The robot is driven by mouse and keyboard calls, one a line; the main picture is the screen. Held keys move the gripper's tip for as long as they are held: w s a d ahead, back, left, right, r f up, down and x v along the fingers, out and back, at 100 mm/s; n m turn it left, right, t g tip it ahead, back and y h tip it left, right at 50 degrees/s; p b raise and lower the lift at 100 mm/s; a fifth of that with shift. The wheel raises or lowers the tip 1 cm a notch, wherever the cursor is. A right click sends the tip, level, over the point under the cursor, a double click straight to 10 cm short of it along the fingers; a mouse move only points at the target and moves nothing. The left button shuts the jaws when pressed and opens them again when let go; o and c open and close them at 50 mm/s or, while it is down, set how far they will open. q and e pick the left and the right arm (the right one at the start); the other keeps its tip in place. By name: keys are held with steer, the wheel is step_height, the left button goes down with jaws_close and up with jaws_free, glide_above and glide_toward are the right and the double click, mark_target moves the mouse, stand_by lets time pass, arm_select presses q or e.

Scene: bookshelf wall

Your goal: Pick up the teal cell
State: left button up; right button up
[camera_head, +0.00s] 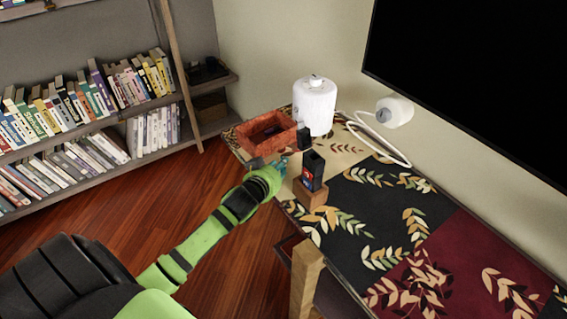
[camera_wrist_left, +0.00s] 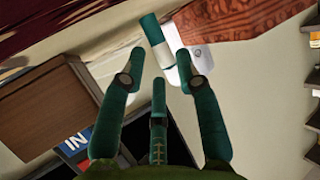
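The teal cell (camera_wrist_left: 154,38) is a small teal-and-white cylinder in the left wrist view. It lies just beyond the fingertips of my left gripper (camera_wrist_left: 160,60), roughly in line with the gap between them. The green fingers are spread apart and hold nothing that I can see. In the head view, my left gripper (camera_head: 280,163) is at the table's left edge, between the reddish box and a dark device. Its fingertips are small there, and I cannot clearly tell the cell from them. My right gripper is in neither view.
A dark device (camera_head: 312,170) stands on a wooden block (camera_head: 308,193), close right of my left gripper. A reddish open box (camera_head: 250,142) and a white canister (camera_head: 315,108) stand behind. A small black item (camera_head: 304,135) is nearby. The patterned tabletop (camera_head: 400,215) is clear toward the right.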

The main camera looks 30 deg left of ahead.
arm_select(q)
steer(key=x, duration=0.4)
steer(key=shift+d+f, duration=0.1)
steer(key=shift+f, duration=0.05)
steer(key=shift+w, duration=0.15)
jaws_close()
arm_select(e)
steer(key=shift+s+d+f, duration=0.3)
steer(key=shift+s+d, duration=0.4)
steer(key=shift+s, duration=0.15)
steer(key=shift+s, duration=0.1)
